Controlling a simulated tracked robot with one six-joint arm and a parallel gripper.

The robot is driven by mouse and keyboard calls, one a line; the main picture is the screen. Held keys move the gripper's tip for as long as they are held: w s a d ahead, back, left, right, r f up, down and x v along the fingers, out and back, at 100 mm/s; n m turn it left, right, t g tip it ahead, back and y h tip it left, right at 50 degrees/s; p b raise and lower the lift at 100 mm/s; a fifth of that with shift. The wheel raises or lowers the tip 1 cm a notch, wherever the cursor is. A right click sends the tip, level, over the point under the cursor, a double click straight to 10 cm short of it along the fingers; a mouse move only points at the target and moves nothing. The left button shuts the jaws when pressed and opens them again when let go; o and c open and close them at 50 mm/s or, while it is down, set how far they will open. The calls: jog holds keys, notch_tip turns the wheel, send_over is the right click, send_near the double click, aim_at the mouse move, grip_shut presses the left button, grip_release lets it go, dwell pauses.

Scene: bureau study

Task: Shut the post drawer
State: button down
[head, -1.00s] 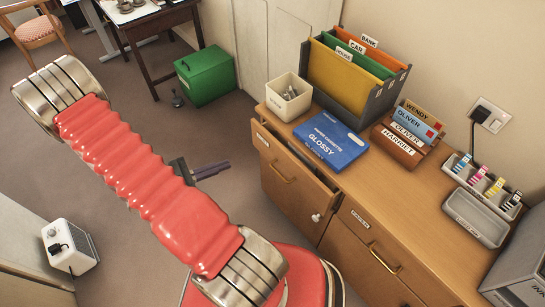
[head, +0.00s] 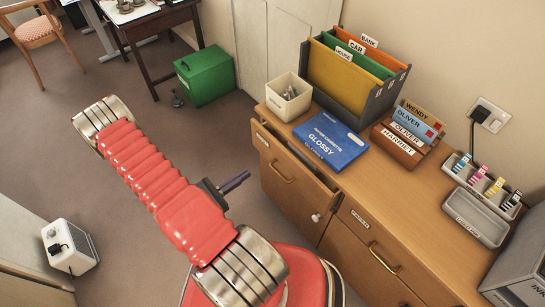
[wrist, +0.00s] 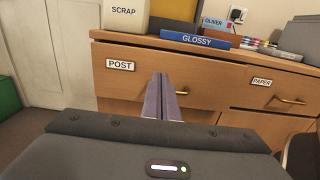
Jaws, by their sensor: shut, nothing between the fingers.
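The post drawer (head: 275,163) is at the left end of the wooden cabinet and stands partly open, with a dark gap behind its front's top edge. In the wrist view its front (wrist: 125,84) carries a POST label and a brass handle (wrist: 182,92). My gripper (head: 246,175) is shut and empty, to the left of the drawer front in the head view, with floor visible between. In the wrist view its closed fingers (wrist: 162,76) point at the drawer front and overlap the handle's left end. I cannot tell the exact gap there.
The paper drawer (head: 373,246) beside it looks shut. A blue GLOSSY box (head: 331,140), a cream scrap bin (head: 289,97), a file rack (head: 360,72) and a letter rack (head: 405,145) stand on the cabinet top. A green box (head: 205,76) is on the floor behind.

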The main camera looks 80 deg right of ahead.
aim_at(280, 151)
jog(key=shift+s+d, duration=0.1)
jog(key=shift+x, duration=6.9)
jog(key=shift+d, duration=0.1)
